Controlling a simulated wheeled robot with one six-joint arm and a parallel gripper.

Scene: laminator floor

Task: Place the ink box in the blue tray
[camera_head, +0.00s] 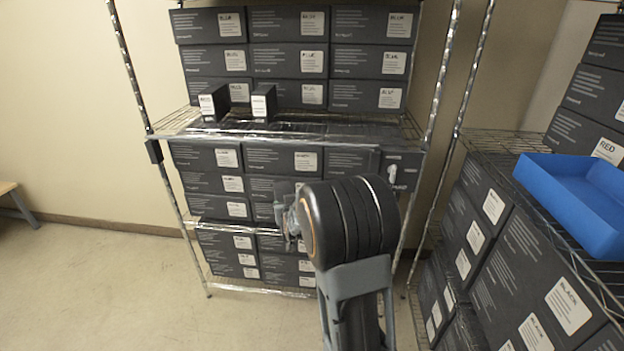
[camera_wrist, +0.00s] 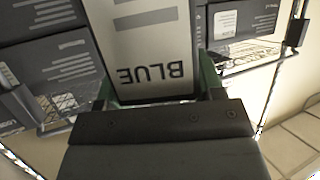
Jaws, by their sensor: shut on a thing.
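A dark box with a pale label reading BLUE (camera_wrist: 150,45) fills the top middle of the wrist view. The word is upside down there. My gripper (camera_wrist: 158,88) is shut on this box, with a green finger at each side. In the head view my arm hides most of the gripper and I cannot clearly make out the held box. The blue tray (camera_head: 575,200) is at the right, on top of the right-hand rack, well apart from my gripper. No contents show in its visible part.
Two small dark boxes, one left (camera_head: 214,103) and one right (camera_head: 264,103), stand on the middle wire rack (camera_head: 170,124). Larger dark boxes are stacked behind and below them. The right-hand rack holds boxes with labels such as BLACK and RED.

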